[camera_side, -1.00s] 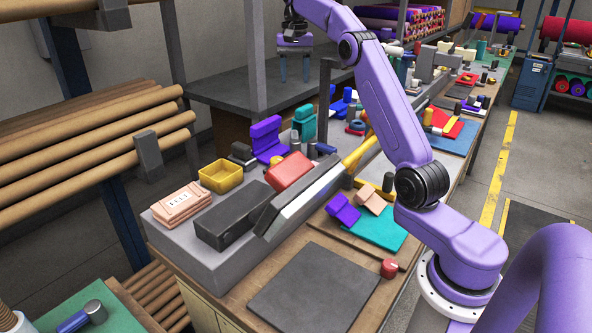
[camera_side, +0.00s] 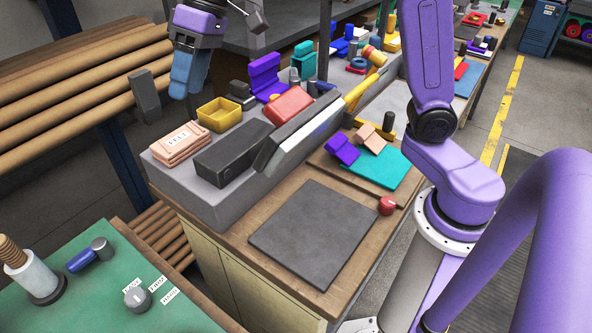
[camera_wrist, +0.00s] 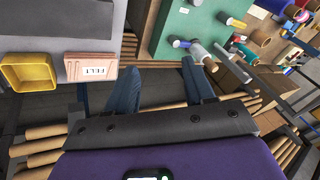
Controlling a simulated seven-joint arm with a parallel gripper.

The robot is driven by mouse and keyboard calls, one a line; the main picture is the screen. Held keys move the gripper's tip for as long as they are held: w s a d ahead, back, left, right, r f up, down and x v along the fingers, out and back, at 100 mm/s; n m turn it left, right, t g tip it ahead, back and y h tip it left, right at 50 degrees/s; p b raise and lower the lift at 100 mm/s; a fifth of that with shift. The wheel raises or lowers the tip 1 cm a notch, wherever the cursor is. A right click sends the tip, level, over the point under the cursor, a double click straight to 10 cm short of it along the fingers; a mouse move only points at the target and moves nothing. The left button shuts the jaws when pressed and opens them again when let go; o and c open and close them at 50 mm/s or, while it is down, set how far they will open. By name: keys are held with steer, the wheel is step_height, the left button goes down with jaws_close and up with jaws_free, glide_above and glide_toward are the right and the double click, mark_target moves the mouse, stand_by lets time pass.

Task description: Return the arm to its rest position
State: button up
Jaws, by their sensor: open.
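My purple arm (camera_side: 430,55) reaches up from its base (camera_side: 450,215) at the right in the side view. My gripper (camera_side: 181,92) hangs at the upper left, fingers down, in front of the rack of brown rolls. In the wrist view my gripper (camera_wrist: 159,68) is open, with its two blue fingers wide apart and nothing between them. The middle of the arm runs out of the top of the side view.
A yellow bin (camera_side: 219,115) and a pink FELT pack (camera_side: 180,145) stand on the grey bench close to my gripper. Brown rolls (camera_side: 80,70) lie behind it. A green table (camera_side: 85,290) is at lower left. The dark mat (camera_side: 315,232) is bare.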

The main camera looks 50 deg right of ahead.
steer(key=s+f+n+g, duration=0.1)
steer(key=s+f+n, duration=0.25)
steer(key=s, duration=0.85)
steer(key=s+f+n+g, duration=0.1)
steer(key=s+f+n, duration=0.25)
steer(key=s, duration=0.85)
steer(key=s+d+f+h, duration=0.1)
steer(key=d+f+h, duration=0.1)
steer(key=d, duration=0.5)
steer(key=s+d+f+t+h, duration=0.1)
steer(key=s+d+f+h, duration=0.1)
steer(key=d+f, duration=0.3)
steer(key=d, duration=0.3)
steer(key=shift+s+d+h, duration=0.2)
steer(key=shift+d+h, duration=0.1)
